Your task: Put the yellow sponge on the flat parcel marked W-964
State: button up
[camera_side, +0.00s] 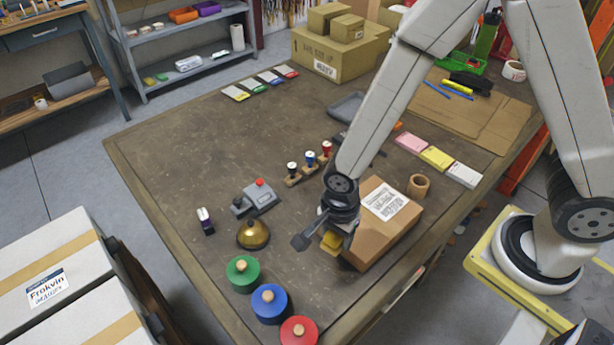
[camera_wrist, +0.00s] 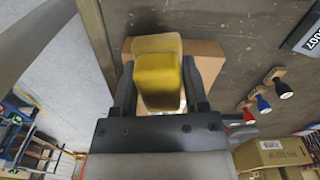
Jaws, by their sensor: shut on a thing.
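The yellow sponge (camera_wrist: 158,72) is between the two fingers of my gripper (camera_wrist: 160,88) in the wrist view. In the side view, my gripper (camera_side: 330,236) is shut on it, and a small part of the sponge (camera_side: 331,243) shows below the jaws. A brown cardboard parcel (camera_side: 392,235) with a white label lies right beside my gripper, near the table's front edge. The label's print is too small to read. A cardboard surface (camera_wrist: 205,55) shows behind the sponge in the wrist view. I cannot tell whether the sponge touches the parcel.
A brass bell (camera_side: 253,234), a grey device with a red button (camera_side: 258,193) and several knobbed discs (camera_side: 243,271) stand left of my gripper. A stamp rack (camera_side: 300,177) is behind it. A cardboard ring (camera_side: 418,186) is by the parcel. The table's left middle is clear.

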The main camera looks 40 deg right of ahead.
jog(key=w+d+r+m, duration=0.2)
jog(key=d, duration=1.2)
jog(key=shift+w+d+r, duration=0.2)
jog(key=shift+d+r, duration=0.1)
jog(key=shift+d, duration=0.1)
send_over(370, 214)
jog(key=shift+f, duration=2.2)
jog(key=shift+f, duration=0.1)
jog(key=shift+f, duration=1.7)
jog(key=shift+f, duration=0.1)
